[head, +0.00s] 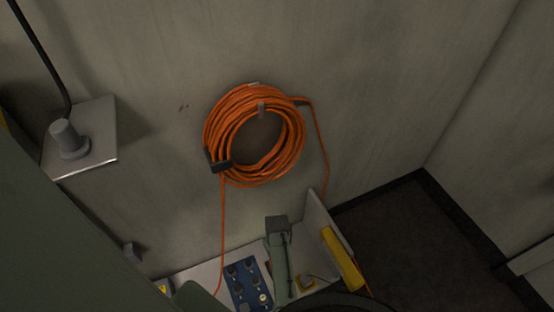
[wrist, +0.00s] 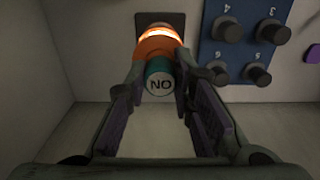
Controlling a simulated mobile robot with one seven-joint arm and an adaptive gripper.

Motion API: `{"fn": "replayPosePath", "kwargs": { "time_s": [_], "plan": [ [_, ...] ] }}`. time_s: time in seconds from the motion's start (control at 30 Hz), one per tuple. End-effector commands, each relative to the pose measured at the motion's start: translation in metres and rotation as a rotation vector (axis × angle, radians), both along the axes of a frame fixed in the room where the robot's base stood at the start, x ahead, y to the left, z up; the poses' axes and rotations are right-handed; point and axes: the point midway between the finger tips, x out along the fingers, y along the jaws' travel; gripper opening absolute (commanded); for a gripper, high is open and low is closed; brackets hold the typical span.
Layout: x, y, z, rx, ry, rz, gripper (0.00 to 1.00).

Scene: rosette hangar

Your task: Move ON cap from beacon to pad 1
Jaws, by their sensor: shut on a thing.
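The ON cap (wrist: 160,84) is a teal cylinder with a pale round face, its letters upside down so they read "NO" in the wrist view. It lies directly in front of the orange beacon (wrist: 158,46), which has a bright glowing band near a dark square base. I cannot tell whether the cap still touches the beacon. My gripper (wrist: 162,72) is shut on the cap, one finger on each side. The blue pad panel (wrist: 228,52) is to the right, with dark knobs beside upside-down numbers 3, 4 and 6. Pad 1 cannot be made out.
In the head view the blue panel (head: 239,292) lies on a pale shelf below a coiled orange cable (head: 254,135) on the wall. A yellow object (head: 341,258) is at the shelf's right end. A purple piece (wrist: 313,54) is at the wrist view's right edge.

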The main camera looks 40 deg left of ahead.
Motion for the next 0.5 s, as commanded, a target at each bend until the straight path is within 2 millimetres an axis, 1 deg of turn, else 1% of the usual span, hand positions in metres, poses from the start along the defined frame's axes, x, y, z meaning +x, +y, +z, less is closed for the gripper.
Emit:
{"fn": "replayPosePath", "kwargs": {
  "time_s": [0.27, 0.5],
  "plan": [
    [-0.0001, 0.0002, 0.0006, 0.0, 0.0, 0.0, 0.0],
    [0.0001, 0.0001, 0.0089, 0.0, 0.0, 0.0, 0.0]
  ]
}}
